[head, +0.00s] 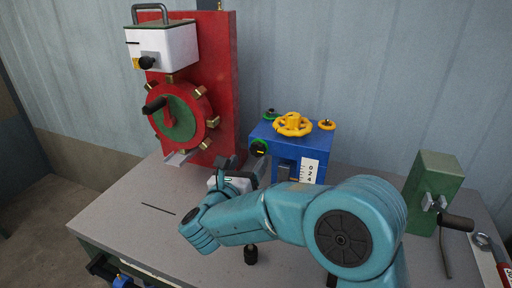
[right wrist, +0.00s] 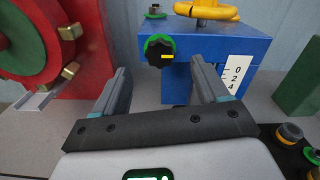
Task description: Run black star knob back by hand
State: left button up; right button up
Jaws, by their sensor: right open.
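The black star knob (head: 259,147) sits on the front face of the blue box (head: 318,143), at its left. In the right wrist view the knob (right wrist: 157,53) has a green ring behind it and a yellow mark pointing right. My right gripper (head: 244,166) is open and empty in front of the knob. In the right wrist view its two fingers (right wrist: 160,76) stand either side below the knob, with no contact visible. My left gripper is not in view.
A red panel with a red and green wheel (head: 181,120) stands left. A green block with a crank (head: 433,190) stands right. The grey table's front left is mostly clear.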

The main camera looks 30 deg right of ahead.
aim_at(256, 150)
jog(key=p+x, duration=0.1)
jog(key=x, duration=0.5)
jog(key=shift+w+d, duration=0.1)
jog(key=shift+w, duration=0.1)
jog(key=c, duration=1.1)
